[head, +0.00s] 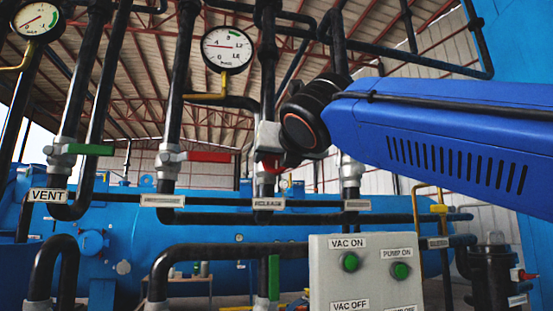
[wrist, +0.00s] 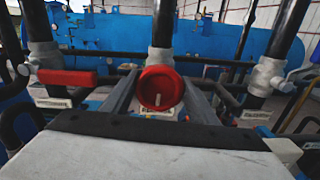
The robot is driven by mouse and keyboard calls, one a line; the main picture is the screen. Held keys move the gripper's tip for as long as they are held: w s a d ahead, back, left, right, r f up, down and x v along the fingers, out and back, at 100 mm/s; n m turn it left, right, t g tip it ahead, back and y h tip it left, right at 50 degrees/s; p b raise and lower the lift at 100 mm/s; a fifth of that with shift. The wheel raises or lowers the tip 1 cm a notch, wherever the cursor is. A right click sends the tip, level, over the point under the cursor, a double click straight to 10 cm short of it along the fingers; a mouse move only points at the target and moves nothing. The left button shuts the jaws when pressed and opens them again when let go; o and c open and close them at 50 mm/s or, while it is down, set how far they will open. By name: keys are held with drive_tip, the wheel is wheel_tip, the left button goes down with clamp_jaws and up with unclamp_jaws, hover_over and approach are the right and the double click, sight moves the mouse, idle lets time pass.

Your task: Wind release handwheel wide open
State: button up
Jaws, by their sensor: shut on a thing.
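The red release handwheel (wrist: 161,88) sits in the middle of the wrist view, with a pale line on its face pointing roughly straight up and down. My gripper (wrist: 160,92) has its two grey fingers on either side of the wheel, shut on it. In the head view only a red part of the handwheel (head: 269,162) shows below my gripper (head: 274,150), above the RELEASE label (head: 268,204). My blue arm and black wrist hide the rest of the wheel there.
A red lever (head: 210,157) and a green lever (head: 88,149) are on pipes to the left. A button panel (head: 366,275) stands below my arm. Two gauges (head: 228,49) (head: 37,21) hang above. Black pipes crowd both sides; a blue vessel (head: 170,250) lies behind.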

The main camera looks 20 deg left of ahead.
drive_tip(key=shift+f+n, duration=0.1)
drive_tip(key=shift+n, duration=0.4)
drive_tip(key=o, duration=1)
drive_tip(key=shift+o, duration=0.2)
drive_tip(key=v, duration=1.7)
drive_tip(key=shift+s, duration=0.2)
